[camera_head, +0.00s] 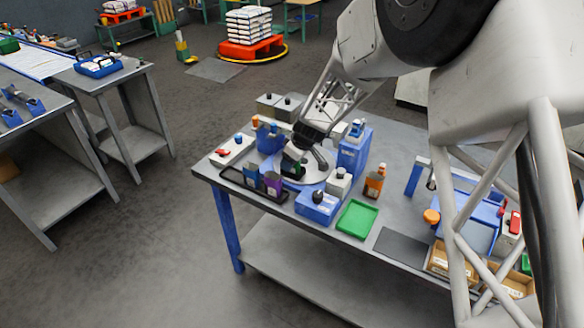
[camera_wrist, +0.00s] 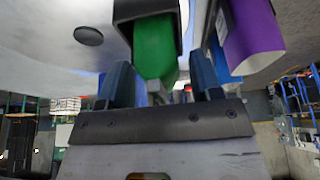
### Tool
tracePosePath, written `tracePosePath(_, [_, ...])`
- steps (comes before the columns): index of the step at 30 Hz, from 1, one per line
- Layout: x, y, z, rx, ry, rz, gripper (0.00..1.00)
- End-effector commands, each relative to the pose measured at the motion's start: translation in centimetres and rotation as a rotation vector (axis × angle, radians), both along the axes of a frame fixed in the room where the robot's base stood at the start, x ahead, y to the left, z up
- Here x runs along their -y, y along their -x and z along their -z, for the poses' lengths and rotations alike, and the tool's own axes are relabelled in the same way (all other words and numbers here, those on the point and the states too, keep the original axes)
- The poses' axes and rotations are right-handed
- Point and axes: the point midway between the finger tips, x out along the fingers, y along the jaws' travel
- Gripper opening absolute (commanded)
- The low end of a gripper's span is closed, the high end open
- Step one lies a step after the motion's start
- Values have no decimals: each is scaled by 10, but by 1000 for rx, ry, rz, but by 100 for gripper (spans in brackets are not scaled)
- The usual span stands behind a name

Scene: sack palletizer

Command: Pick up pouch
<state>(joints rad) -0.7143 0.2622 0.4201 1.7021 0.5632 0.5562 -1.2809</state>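A green pouch (camera_wrist: 155,45) sits in a dark square holder (camera_wrist: 122,12) in the wrist view. My gripper (camera_wrist: 162,78) has two dark blue fingers, set apart with the green pouch showing between and beyond them. I see no finger touching it. In the head view my gripper (camera_head: 295,162) is low over the round grey plate on the workbench, and the arm partly hides the holder. A purple pouch (camera_head: 272,184) and a blue pouch (camera_head: 251,175) stand in a black tray (camera_head: 233,176); the purple pouch also shows in the wrist view (camera_wrist: 252,36).
The workbench (camera_head: 330,245) is crowded around my gripper. A green tray (camera_head: 356,219) and an orange bottle (camera_head: 375,181) are farther right.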

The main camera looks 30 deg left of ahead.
Motion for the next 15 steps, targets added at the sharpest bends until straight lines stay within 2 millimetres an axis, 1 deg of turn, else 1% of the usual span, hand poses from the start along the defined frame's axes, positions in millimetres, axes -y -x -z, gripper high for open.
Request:
tracePosePath(1, [0,0,0,0,0,0,51])
tracePosePath(6, [0,0,0,0,0,0,25])
tracePosePath(8, [0,0,0,0,0,0,16])
tracePosePath(9, [0,0,0,0,0,0,13])
tracePosePath(15, [0,0,0,0,0,0,13])
